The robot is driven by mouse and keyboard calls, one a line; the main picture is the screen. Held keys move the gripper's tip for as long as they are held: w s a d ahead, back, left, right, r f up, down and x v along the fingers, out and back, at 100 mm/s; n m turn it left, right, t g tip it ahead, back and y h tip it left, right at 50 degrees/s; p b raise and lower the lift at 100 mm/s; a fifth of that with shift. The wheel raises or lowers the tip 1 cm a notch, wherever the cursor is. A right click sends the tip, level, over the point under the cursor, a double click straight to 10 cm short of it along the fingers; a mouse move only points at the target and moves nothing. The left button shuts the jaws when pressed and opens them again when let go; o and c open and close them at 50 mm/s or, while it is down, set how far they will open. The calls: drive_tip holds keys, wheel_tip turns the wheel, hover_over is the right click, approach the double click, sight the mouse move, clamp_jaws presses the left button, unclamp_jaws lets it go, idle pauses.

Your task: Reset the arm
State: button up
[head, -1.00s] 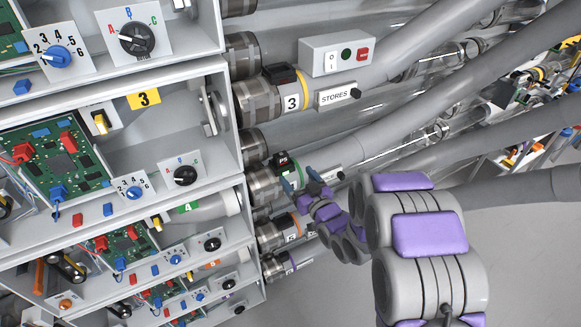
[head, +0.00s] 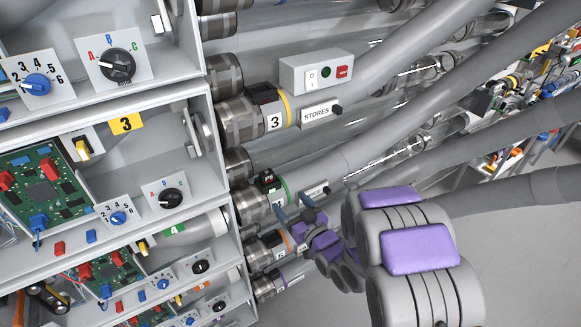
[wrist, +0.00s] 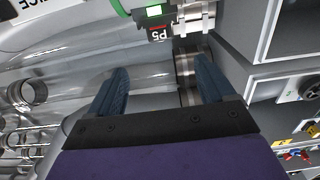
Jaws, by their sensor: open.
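My gripper (head: 293,208) is at the end of my grey and purple arm, close to the tube fittings in the lower middle of the head view. In the wrist view my gripper (wrist: 160,92) shows two dark blue fingers spread apart with nothing between them. Beyond the fingers are clear tubes and a metal collar (wrist: 187,70). A green-ringed fitting with a small display (wrist: 158,12) is just past the fingertips. The same display (head: 267,180) shows in the head view, above and left of my gripper. I cannot tell whether the fingers touch anything.
A shelf cabinet with dials and circuit boards (head: 45,185) fills the left. Tube 3 has a yellow ring (head: 285,108) and a STORES label (head: 318,114). A switch box (head: 316,72) sits above it. Large grey tubes (head: 390,125) run to the upper right. Grey floor (head: 530,270) is clear at lower right.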

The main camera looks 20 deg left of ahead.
drive_tip(key=w+d+r+m+g+h, duration=0.1)
drive_tip(key=w+d+r+m+h, duration=0.15)
drive_tip(key=d+h, duration=0.85)
drive_tip(key=s+d+r+m+g+h, duration=0.15)
drive_tip(key=s+d, duration=0.25)
drive_tip(key=d, duration=0.4)
drive_tip(key=s+d+m+g, duration=0.1)
drive_tip(key=s+d+g, duration=0.15)
drive_tip(key=d, duration=0.45)
drive_tip(key=s+d+r+m+g, duration=0.1)
drive_tip(key=s+d+r+g, duration=0.1)
drive_tip(key=s, duration=0.9)
drive_tip(key=s+d+r+m+g, duration=0.2)
drive_tip(key=s+g, duration=0.1)
drive_tip(key=s, duration=0.8)
drive_tip(key=s+d+r+m+g+h, duration=0.1)
drive_tip(key=s+d+r+g, duration=0.1)
drive_tip(key=s, duration=0.9)
drive_tip(key=shift+s+r+m+g, duration=0.25)
drive_tip(key=shift+r+m+g, duration=0.2)
drive_tip(key=shift+g, duration=0.35)
